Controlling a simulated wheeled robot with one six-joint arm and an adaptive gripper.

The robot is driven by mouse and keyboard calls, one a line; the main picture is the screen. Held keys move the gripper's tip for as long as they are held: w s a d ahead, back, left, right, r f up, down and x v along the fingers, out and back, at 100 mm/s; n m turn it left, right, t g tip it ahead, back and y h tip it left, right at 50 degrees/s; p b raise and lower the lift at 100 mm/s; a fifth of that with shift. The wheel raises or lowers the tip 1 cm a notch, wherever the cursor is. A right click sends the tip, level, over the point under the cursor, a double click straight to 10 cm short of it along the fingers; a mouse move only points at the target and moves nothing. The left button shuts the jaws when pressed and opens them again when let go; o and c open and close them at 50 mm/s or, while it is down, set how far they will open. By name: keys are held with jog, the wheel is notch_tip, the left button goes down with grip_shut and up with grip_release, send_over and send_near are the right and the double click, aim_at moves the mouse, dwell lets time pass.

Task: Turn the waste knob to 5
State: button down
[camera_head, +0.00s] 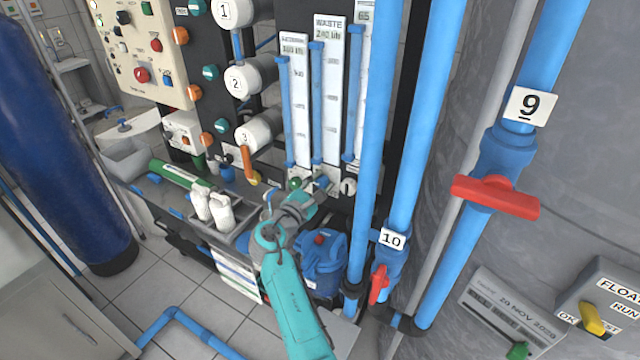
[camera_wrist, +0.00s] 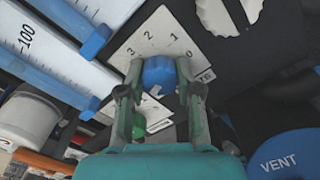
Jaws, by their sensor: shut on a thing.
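A blue knob (camera_wrist: 159,76) sits in front of a white dial plate (camera_wrist: 150,42) whose visible numbers include 0, 1, 2 and 3. My gripper (camera_wrist: 161,82) is shut on this knob, one finger on each side. The knob's pointer and exact setting cannot be read. In the head view my gripper (camera_head: 312,190) reaches the panel below the tall gauge marked WASTE (camera_head: 328,85) and hides most of the knob.
A green knob (camera_wrist: 138,126) is close by my fingers, and a white knob (camera_head: 348,187) is to the right. A blue VENT cap (camera_wrist: 284,158) shows in the wrist view. Vertical blue pipes (camera_head: 414,120) with red valve handles (camera_head: 495,196) stand close to my arm's right.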

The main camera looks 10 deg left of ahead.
jog(key=shift+f+n, duration=0.1)
jog(key=shift+n, duration=0.5)
jog(key=c, duration=0.8)
grip_release()
jog(key=shift+o, duration=0.2)
jog(key=v, duration=1.2)
